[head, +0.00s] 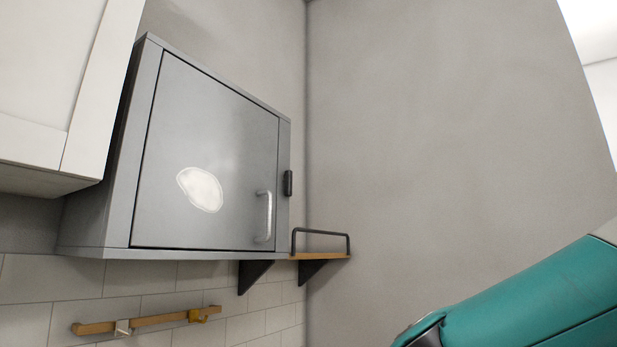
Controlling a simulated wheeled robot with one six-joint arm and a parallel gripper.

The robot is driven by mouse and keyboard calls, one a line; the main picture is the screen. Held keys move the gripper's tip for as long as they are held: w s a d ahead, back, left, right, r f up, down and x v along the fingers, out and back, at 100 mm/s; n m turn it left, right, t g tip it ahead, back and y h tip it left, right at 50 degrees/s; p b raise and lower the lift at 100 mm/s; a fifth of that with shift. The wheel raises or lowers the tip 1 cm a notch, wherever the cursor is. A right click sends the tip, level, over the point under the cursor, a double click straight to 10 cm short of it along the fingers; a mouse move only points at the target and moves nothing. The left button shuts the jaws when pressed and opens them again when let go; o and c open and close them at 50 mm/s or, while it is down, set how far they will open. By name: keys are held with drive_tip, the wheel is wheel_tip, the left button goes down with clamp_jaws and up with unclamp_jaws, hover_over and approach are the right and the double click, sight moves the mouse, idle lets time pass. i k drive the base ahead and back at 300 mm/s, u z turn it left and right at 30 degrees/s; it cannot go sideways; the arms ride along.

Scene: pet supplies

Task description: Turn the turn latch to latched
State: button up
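The turn latch (288,183) is a small dark upright bar on the right frame of a grey wall cabinet (120,170). It stands vertical, beside the right edge of the door and apart from the handle. The cabinet door (205,130) looks closed, flush in its frame, with a pale oval patch on it. A silver bar handle (265,216) is at the door's lower right. A teal part of my arm shows at the lower right, well away from the latch. My gripper is not in view.
A small wooden shelf (322,256) with a dark rail sits right of the cabinet, below the latch. A white cabinet (45,90) is at the upper left. A wooden rail with hooks (150,321) is below. The grey wall at right is bare.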

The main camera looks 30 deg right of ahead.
sight(287, 177)
drive_tip(key=z, duration=0.5)
drive_tip(key=k, duration=0.55)
drive_tip(key=z, duration=1.05)
drive_tip(key=i, duration=1.15)
drive_tip(key=u, duration=0.5)
